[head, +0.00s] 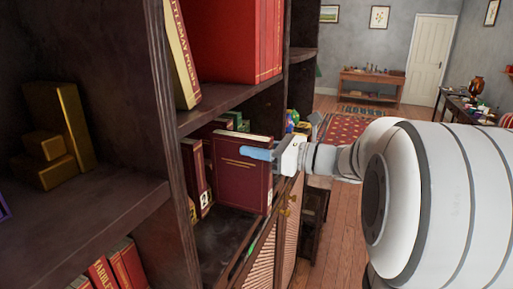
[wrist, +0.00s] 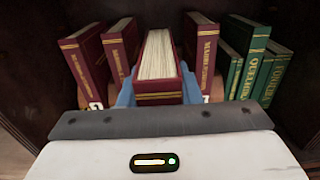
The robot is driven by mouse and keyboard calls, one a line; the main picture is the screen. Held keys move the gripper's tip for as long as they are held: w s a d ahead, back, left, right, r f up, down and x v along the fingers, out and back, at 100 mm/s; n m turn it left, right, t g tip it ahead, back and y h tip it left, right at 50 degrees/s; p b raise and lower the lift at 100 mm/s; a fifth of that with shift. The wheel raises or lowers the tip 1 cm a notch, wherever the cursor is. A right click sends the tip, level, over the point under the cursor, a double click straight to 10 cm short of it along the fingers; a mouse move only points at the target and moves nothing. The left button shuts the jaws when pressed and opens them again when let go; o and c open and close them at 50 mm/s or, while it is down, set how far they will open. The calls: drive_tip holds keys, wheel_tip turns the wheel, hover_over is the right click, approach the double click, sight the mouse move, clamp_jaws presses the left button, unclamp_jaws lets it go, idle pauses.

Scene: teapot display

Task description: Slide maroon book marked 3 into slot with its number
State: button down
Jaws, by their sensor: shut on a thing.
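A maroon book (head: 240,178) with gold lines stands upright at the front of a shelf compartment in the head view, a small label at its lower right edge. The wrist view shows the same book (wrist: 158,60) end-on, pale pages up. My gripper (head: 258,154) is shut on it, with blue fingertips on its sides, also in the wrist view (wrist: 157,95). In the wrist view, two maroon books (wrist: 86,62) stand left of it and one (wrist: 202,48) right. The held book lines up with the space between them. Its number is too small to read.
Green books (wrist: 255,60) stand at the right of the same compartment. A dark upright panel (head: 172,130) borders it at left, and a shelf board (head: 230,95) with a large red book (head: 225,40) is above. A cabinet door with a knob (head: 283,212) is below.

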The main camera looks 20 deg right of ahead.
drive_tip(key=shift+w+a+r, duration=0.1)
drive_tip(key=shift+w+a, duration=0.15)
idle(0.3)
drive_tip(key=shift+s+d, duration=0.2)
idle(0.8)
drive_tip(key=shift+w+a, duration=0.15)
idle(1.2)
drive_tip(key=shift+s+d, duration=0.2)
drive_tip(key=shift+d, duration=0.05)
drive_tip(key=shift+p, duration=0.55)
idle(1.4)
